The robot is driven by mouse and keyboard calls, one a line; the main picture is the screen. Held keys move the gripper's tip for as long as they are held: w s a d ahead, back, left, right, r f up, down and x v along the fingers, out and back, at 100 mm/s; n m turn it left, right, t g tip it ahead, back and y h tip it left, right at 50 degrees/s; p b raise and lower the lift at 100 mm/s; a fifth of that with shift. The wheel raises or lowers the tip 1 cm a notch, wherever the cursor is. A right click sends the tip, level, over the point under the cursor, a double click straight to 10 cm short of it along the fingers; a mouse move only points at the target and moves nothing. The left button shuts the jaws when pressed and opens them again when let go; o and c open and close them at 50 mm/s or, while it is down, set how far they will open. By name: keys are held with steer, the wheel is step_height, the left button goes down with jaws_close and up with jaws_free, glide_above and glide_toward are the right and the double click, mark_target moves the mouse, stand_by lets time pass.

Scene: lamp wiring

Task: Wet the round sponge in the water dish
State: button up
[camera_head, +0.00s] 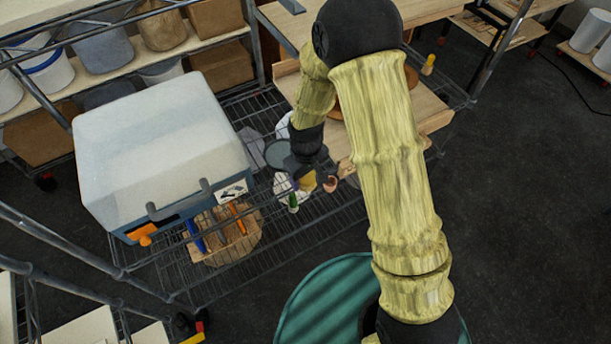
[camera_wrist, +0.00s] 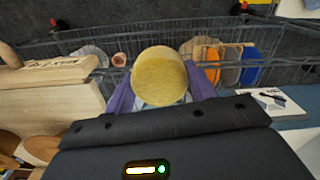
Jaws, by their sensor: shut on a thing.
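My gripper (camera_head: 312,178) is shut on the round yellow sponge (camera_wrist: 160,75), held between its two purple fingers in the wrist view. The sponge also shows as a small yellow patch at the fingertips in the head view (camera_head: 308,181). The gripper is over the wire shelf, between the white box and the wooden board. A pale, glassy round dish (camera_wrist: 92,55) is left of the sponge in the wrist view. I cannot tell which dish holds water. The sponge hides what lies directly beneath it.
A large white box (camera_head: 160,145) with a handle stands left on the wire shelf (camera_head: 300,240). A small terracotta cup (camera_wrist: 119,59) is near the sponge. A wooden board (camera_wrist: 45,75) borders the other side.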

stand_by(0.3)
steer(key=p, duration=0.1)
glide_above(282, 155)
stand_by(1.4)
stand_by(0.5)
steer(key=shift+f+b, duration=1.25)
steer(key=shift+f, duration=0.7)
steer(key=shift+s+f+b, duration=0.1)
steer(key=shift+f+b, duration=0.25)
steer(key=shift+f, duration=0.25)
stand_by(0.9)
step_height(282, 155, up, 7)
steer(key=p, duration=0.4)
stand_by(0.6)
